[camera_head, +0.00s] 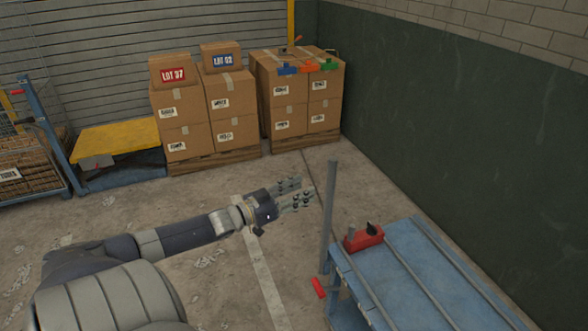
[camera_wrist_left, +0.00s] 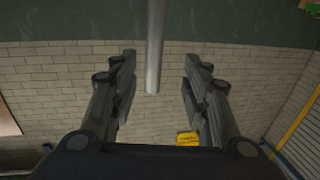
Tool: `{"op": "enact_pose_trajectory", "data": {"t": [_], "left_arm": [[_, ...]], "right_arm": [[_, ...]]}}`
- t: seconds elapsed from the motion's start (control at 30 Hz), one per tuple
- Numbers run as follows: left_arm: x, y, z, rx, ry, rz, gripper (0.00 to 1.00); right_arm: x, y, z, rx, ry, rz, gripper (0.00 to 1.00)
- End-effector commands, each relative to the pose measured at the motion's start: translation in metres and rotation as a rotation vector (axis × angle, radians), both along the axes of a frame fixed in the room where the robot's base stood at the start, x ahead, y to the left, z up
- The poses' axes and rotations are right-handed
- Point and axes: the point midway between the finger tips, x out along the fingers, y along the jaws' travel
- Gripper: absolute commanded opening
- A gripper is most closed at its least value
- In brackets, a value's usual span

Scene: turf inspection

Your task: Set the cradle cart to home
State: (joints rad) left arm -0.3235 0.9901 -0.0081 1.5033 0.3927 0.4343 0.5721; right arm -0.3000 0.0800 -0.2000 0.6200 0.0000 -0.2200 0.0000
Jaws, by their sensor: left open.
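A blue cart with long rails on top (camera_head: 425,262), which looks like the cradle cart, stands at the lower right. A grey upright post (camera_head: 329,215) rises at its left corner. A red block with a dark knob (camera_head: 363,238) sits on the cart's far left corner. A red pedal-like piece (camera_head: 319,288) sticks out low on its left side. My left gripper (camera_head: 304,191) is open and empty, just left of the post and apart from it. In the left wrist view, the post (camera_wrist_left: 155,45) shows between the open fingers. My right gripper is not in view.
Boxes stacked on pallets (camera_head: 190,128) stand at the back, with coloured clamp-like tools (camera_head: 310,67) on top. A yellow-topped platform (camera_head: 115,139) and a mesh cage cart (camera_head: 30,150) are at the left. A green wall (camera_head: 450,130) bounds the right. The floor between is clear.

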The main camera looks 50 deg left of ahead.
Motion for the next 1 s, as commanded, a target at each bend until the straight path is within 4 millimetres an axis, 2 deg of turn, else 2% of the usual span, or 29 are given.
{"op": "enact_pose_trajectory", "data": {"t": [0.23,0.87,0.93,1.0], "left_arm": [[-0.014,0.003,0.000,0.001,0.001,0.000,0.43],[-0.015,0.004,0.000,0.001,0.001,0.001,0.43],[-0.016,0.006,-0.006,0.003,0.010,0.011,0.43],[-0.020,0.012,-0.024,0.010,0.037,0.037,0.43]], "right_arm": [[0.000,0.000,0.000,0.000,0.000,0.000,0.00],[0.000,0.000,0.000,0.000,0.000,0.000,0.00],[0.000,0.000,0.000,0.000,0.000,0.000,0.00],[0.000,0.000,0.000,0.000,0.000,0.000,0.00]]}}
